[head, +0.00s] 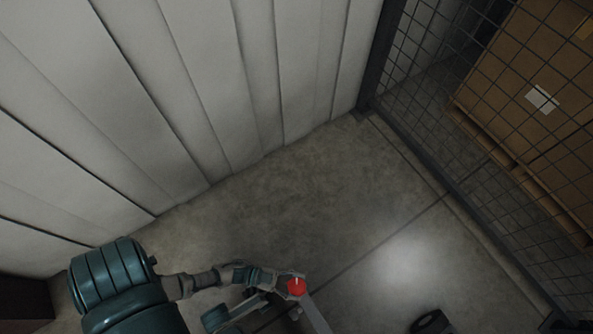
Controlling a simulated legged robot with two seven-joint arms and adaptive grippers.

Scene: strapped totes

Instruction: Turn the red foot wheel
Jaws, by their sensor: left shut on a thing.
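My left gripper (291,282) reaches in from the left and is shut on the red wheel. Its fingers are small and dark here, and the wheel's far side is partly hidden by them. My right gripper is not in view.
A white panelled wall (190,90) stands along the left and back. A wire mesh fence (440,110) closes the right side, with cardboard boxes (535,70) on a pallet behind it. A dark round thing (432,322) lies at the bottom right. The concrete floor (310,205) between is clear.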

